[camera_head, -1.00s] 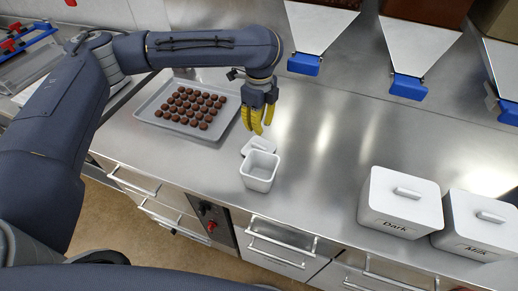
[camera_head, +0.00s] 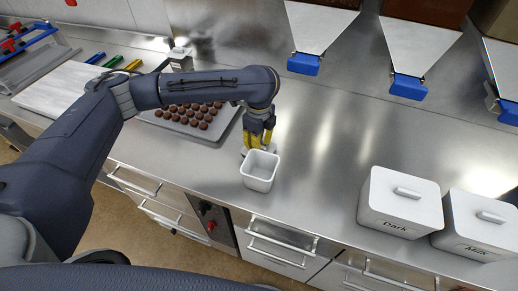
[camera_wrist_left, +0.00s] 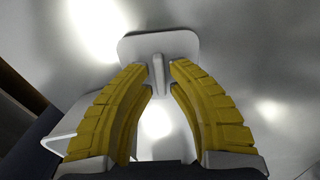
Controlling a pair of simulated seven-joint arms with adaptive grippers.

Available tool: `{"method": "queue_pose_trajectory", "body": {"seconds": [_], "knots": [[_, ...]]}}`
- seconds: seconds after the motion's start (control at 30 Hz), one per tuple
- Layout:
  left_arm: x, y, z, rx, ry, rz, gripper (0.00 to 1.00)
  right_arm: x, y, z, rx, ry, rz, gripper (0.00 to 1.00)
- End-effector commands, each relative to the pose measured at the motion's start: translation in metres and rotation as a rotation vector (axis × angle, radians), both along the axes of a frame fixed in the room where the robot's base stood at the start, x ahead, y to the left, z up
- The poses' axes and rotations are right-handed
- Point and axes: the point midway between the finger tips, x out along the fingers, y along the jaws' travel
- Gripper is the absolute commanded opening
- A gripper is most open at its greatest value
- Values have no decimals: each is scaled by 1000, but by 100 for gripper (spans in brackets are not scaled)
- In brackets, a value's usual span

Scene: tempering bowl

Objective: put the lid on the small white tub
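The small white tub (camera_head: 259,182) stands open and upright on the steel counter. Its white lid (camera_wrist_left: 183,45) lies just behind it, seen in the left wrist view with a raised bar handle (camera_wrist_left: 157,76). In the head view the lid is mostly hidden by the fingers. My left gripper (camera_head: 257,145) points down over the lid, its yellow fingers apart. In the left wrist view the fingertips (camera_wrist_left: 158,68) are on either side of the handle, with a gap visible. Part of the tub (camera_wrist_left: 62,135) shows at the left there. My right gripper is not in view.
A tray (camera_head: 222,132) of chocolates lies left of the lid, partly behind my left arm. Lidded white tubs marked Dark (camera_head: 385,215) and Milk (camera_head: 470,235) stand at the right. Blue-tipped dispensers (camera_head: 304,65) hang at the back. The middle counter is clear.

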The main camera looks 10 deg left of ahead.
Motion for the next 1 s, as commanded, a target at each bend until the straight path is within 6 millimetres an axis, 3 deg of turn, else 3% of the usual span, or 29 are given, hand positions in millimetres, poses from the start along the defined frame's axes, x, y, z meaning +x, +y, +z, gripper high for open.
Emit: {"method": "queue_pose_trajectory", "body": {"seconds": [0.47, 0.63, 1.0], "knots": [[0, 0, -11, 0, -1, 0, 18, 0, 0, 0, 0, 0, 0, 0], [0, 0, -11, 0, -1, 0, 0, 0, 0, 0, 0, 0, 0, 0], [0, 0, -11, 0, 0, 0, 0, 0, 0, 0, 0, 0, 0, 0]]}}
